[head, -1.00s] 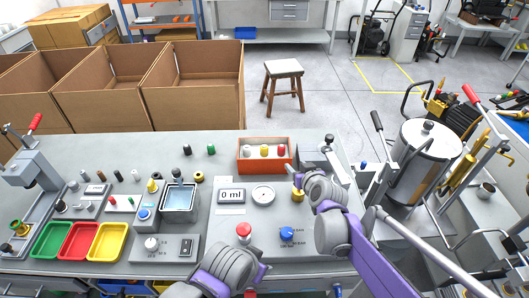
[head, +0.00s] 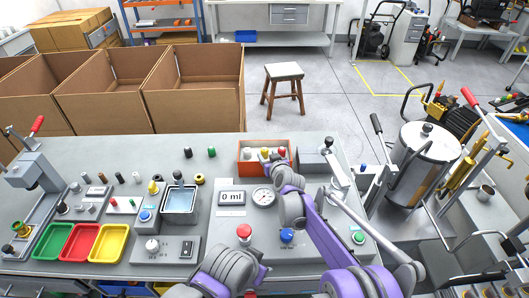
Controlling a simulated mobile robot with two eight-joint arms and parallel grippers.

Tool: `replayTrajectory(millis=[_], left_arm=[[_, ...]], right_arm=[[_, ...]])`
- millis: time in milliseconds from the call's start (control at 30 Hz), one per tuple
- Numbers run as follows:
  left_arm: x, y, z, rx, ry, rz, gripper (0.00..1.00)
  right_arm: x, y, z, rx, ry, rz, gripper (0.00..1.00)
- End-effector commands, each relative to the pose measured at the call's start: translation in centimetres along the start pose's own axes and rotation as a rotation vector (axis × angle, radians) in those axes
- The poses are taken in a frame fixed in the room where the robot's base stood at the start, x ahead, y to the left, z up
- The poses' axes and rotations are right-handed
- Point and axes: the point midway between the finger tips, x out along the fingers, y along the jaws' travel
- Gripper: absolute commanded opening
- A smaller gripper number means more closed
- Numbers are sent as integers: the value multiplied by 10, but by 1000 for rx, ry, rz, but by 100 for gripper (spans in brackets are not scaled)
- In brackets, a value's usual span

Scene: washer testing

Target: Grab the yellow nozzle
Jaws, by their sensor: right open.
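The yellow nozzle (head: 265,152) stands in the orange-red box (head: 244,165) at the back of the grey workbench. It is between a white nozzle (head: 248,153) on its left and a red nozzle (head: 282,153) on its right. My right gripper (head: 271,160) is open at the box, just in front of the yellow nozzle, and overlaps its lower part in the picture. I cannot tell whether the fingers are around it or only in front. Part of my left arm shows at the bottom, but its gripper fingers are not visible.
A grey test unit with a 0 ml display (head: 232,198) and round gauge (head: 262,197) lies under my right arm. A lever press (head: 336,172) stands right of the box. Green, red and yellow trays (head: 108,243) are at left. Cardboard boxes (head: 190,90) stand behind the bench.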

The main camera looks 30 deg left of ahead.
Motion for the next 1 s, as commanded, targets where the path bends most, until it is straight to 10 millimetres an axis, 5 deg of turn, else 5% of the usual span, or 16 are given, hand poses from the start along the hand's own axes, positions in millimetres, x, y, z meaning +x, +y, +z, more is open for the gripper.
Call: replayTrajectory(millis=[200,500,800,1000], left_arm=[[-4,0,-4,0,3,0,50],[-4,0,-4,0,3,0,50],[-4,0,-4,0,3,0,50],[-4,0,-4,0,3,0,50]], right_arm=[[25,0,-1,-1,0,0,54],[29,0,-1,0,0,0,54],[29,0,-1,0,0,0,2],[29,0,-1,0,0,1,0]])
